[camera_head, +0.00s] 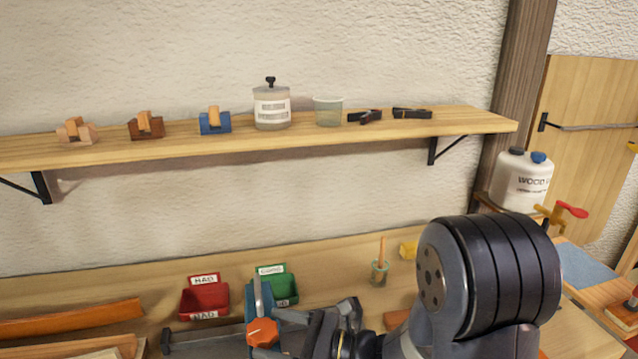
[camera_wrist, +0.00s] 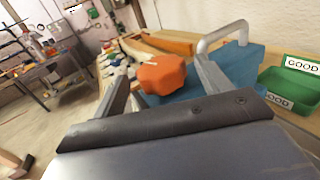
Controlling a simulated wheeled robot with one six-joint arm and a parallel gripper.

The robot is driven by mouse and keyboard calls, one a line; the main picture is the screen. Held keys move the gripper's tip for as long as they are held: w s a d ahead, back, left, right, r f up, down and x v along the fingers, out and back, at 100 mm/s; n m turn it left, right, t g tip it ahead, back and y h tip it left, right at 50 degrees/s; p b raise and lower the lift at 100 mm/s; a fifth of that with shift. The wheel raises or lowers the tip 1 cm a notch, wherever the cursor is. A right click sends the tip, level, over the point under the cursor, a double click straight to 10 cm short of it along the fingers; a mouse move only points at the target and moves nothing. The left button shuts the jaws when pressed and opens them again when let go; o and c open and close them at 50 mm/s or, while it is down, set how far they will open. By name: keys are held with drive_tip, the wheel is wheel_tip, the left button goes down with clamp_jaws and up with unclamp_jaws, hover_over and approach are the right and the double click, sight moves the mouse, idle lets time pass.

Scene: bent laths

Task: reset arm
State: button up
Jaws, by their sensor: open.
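My gripper (camera_head: 279,333) is at the lower middle of the head view, close to an orange knob (camera_head: 262,332) on a blue clamp-like fixture (camera_head: 257,300). In the wrist view my gripper (camera_wrist: 160,72) is open, its two fingers spread, with the orange knob (camera_wrist: 163,76) showing between and beyond them. The blue body (camera_wrist: 240,65) and a grey bent handle (camera_wrist: 222,34) are behind the knob. I cannot tell whether a finger touches the knob. Nothing is seen held.
A red bin (camera_head: 205,301) and a green bin (camera_head: 285,290) stand behind the fixture. An orange curved lath (camera_head: 70,318) lies at left. A glue pot with a brush (camera_head: 380,272) stands at right. The wall shelf (camera_head: 340,138) above carries small blocks, a jar, a cup and black clamps.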

sight(277, 333)
drive_tip(key=shift+x, duration=1.6)
drive_tip(key=shift+d, duration=0.15)
